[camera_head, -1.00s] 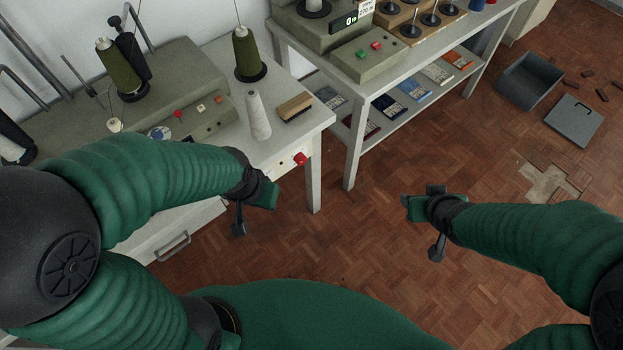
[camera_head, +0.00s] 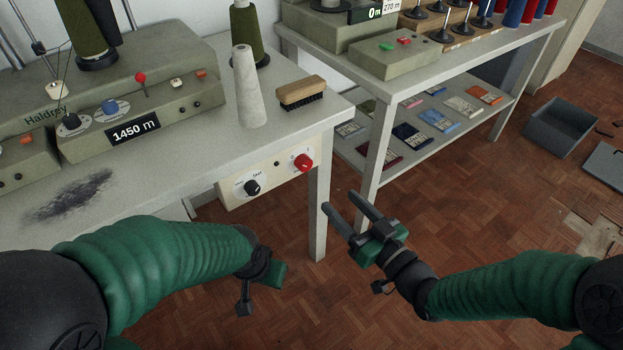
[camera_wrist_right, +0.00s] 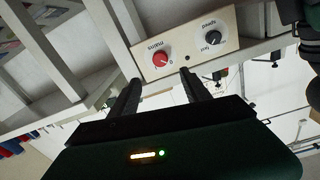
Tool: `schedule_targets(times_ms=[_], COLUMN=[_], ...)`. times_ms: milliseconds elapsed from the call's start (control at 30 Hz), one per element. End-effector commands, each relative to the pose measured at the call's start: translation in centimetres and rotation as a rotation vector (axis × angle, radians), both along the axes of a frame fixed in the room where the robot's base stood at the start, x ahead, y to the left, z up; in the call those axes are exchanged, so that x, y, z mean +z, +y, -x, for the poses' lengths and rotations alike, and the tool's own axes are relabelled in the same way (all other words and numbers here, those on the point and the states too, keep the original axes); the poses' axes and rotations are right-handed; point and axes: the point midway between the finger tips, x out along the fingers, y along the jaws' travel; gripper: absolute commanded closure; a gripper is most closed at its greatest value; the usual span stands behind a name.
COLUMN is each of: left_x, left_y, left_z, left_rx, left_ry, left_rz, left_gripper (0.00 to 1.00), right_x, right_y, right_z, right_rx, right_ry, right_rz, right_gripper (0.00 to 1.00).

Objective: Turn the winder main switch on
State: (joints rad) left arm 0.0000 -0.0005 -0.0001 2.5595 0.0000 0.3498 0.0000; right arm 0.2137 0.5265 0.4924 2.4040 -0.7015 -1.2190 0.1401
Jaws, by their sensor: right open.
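The winder main switch is a red rotary knob (camera_head: 303,162) at the right end of a cream panel (camera_head: 268,178) under the winder table's front edge. It also shows in the right wrist view (camera_wrist_right: 161,59), beside the word "mains"; its setting is too small to read surely. A black speed knob (camera_head: 252,187) sits left of it in the head view. My right gripper (camera_head: 342,201) is open and empty, right of and below the red knob, apart from it. In the wrist view its fingers (camera_wrist_right: 160,80) point toward the panel. My left gripper (camera_head: 250,290) hangs low before the table; its jaws are unclear.
The winder table (camera_head: 215,150) carries a grey cone (camera_head: 247,90), a brush (camera_head: 301,93) and the winder (camera_head: 140,110), reading 1450 m. A table leg (camera_head: 318,215) stands near my right fingers. A second shelved table (camera_head: 465,60) is behind.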

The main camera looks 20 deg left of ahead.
Motion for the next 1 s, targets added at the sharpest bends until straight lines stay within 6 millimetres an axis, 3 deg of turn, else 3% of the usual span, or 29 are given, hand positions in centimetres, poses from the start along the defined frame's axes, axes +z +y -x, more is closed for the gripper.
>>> schedule_targets(times_ms=[200, 433, 833, 1000], left_x=[-2.8, -4.6, -4.8, -4.8], left_y=[0.0, 0.0, 0.0, 0.0], left_z=[0.0, 0.0, 0.0, 0.0], left_rx=[0.000, 0.000, 0.000, 0.000], left_ry=[0.001, 0.001, 0.001, 0.001], left_rz=[0.000, 0.000, 0.000, 0.000], left_gripper=[0.64, 0.64, 0.64, 0.64], right_x=[-0.6, -0.4, -0.1, -0.1], right_y=[4.7, 8.5, 9.6, 9.6], right_z=[-3.6, -6.7, -7.7, -7.7], right_rx=[0.003, 0.001, -0.002, -0.001], right_ry=[-0.002, -0.001, 0.002, 0.001], right_rz=[-0.001, -0.001, 0.001, 0.002], right_gripper=[0.44, 0.44, 0.44, 0.65])
